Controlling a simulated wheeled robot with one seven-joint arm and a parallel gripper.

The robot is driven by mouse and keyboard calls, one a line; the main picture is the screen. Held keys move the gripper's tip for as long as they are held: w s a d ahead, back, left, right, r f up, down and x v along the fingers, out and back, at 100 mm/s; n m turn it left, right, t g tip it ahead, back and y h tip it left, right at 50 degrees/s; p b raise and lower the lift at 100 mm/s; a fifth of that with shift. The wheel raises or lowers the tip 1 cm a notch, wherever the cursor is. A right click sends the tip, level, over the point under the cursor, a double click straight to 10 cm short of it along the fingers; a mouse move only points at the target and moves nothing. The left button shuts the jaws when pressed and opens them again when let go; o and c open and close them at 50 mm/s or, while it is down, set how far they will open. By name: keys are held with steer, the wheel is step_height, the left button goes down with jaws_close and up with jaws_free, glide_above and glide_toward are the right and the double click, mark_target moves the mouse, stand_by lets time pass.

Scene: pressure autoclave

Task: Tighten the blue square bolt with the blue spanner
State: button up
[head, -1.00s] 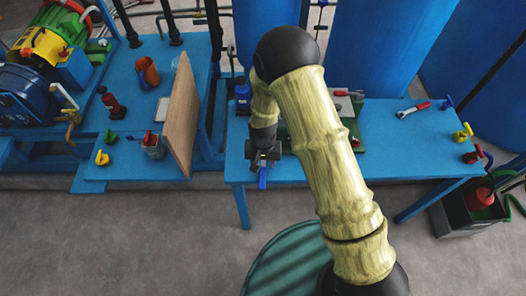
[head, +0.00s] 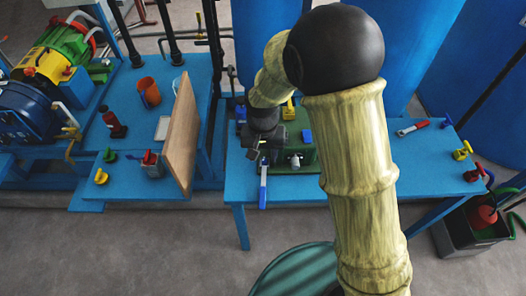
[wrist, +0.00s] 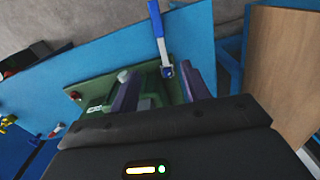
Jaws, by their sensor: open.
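The blue spanner (head: 263,188) lies at the front left of the workbench, its blue handle reaching past the front edge. In the wrist view the spanner (wrist: 158,22) has its silver head at the corner of the green plate (wrist: 91,79). A small dark blue spot, perhaps the blue square bolt (wrist: 167,72), shows at that head; I cannot tell how the jaws sit around it. My gripper (head: 264,150) is open and empty behind the handle, near the spanner's head. Its two fingers (wrist: 163,92) show apart in the wrist view, with the handle beyond them.
A small blue block (head: 306,136) and a grey-white fitting (head: 295,160) are on the green plate. A red-handled tool (head: 412,128) lies at the right of the workbench (head: 400,165). A wooden board (head: 182,135) stands to the left. My arm hides the bench's middle.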

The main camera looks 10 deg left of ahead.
steer(key=shift+r, duration=0.35)
stand_by(0.5)
steer(key=s+d+r+t, duration=0.1)
steer(key=s+d+r, duration=0.1)
steer(key=d, duration=0.6)
steer(key=s+d+r+m, duration=0.1)
steer(key=s+d+r, duration=0.1)
steer(key=d, duration=0.7)
steer(key=s+d+r+t, duration=0.1)
steer(key=s+d+r, duration=0.2)
steer(key=d, duration=0.5)
steer(key=shift+d+r+m+t, duration=0.3)
steer(key=shift+d+r+m, duration=0.1)
steer(key=shift+r, duration=0.2)
steer(key=shift+a, duration=0.1)
steer(key=shift+c, duration=1.2)
